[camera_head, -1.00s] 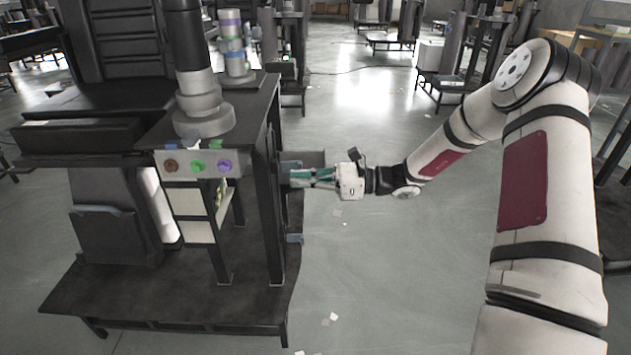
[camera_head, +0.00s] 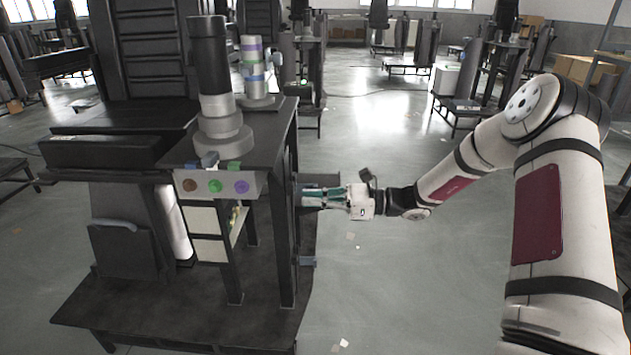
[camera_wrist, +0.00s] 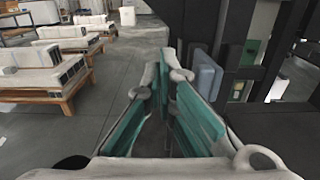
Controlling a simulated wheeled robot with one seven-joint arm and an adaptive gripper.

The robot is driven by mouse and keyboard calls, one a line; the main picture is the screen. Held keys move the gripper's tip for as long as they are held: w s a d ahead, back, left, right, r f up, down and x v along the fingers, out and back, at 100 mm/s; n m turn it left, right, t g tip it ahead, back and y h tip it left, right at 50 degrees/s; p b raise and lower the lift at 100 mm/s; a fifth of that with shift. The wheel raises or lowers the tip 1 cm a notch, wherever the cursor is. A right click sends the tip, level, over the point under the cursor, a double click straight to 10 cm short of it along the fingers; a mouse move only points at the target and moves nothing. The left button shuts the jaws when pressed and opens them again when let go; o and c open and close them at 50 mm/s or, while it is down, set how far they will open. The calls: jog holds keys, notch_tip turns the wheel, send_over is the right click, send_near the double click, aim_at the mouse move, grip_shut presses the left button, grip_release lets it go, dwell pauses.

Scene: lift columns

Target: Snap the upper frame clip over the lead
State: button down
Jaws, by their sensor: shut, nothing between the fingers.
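The upper frame clip shows as a blue-grey block (camera_wrist: 206,76) on the dark frame post, just right of my fingertips in the wrist view. In the head view my gripper (camera_head: 308,198) is at the right side of the frame post and largely covers the upper clip. My gripper (camera_wrist: 163,62) has teal-padded fingers, shut and empty, close beside the clip; I cannot tell whether they touch it. A lower blue-grey clip (camera_head: 308,261) sits further down the same post. I cannot make out the lead or whether it lies in the upper clip.
The column station has a panel (camera_head: 216,186) with brown, green and purple buttons. Its dark base plate (camera_head: 180,315) spreads out below. A grey cylinder column (camera_head: 213,90) stands on its table. Open floor (camera_head: 400,290) lies to the right. Other stations stand behind.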

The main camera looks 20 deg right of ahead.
jog(key=shift+w+d, duration=0.25)
jog(key=shift+w, duration=0.5)
jog(key=shift+w+d, duration=0.2)
jog(key=shift+w, duration=0.5)
jog(key=shift+w+d, duration=0.25)
jog(key=shift+w, duration=0.5)
jog(key=shift+p+v, duration=0.35)
jog(key=shift+v, duration=1.9)
jog(key=shift+w, duration=0.15)
jog(key=shift+w+d, duration=0.35)
jog(key=shift+w, duration=0.55)
jog(key=shift+w+a, duration=0.15)
jog(key=shift+a, duration=0.45)
jog(key=shift+w+a, duration=0.1)
jog(key=shift+a, duration=0.25)
jog(key=v, duration=0.7)
jog(key=shift+p, duration=0.4)
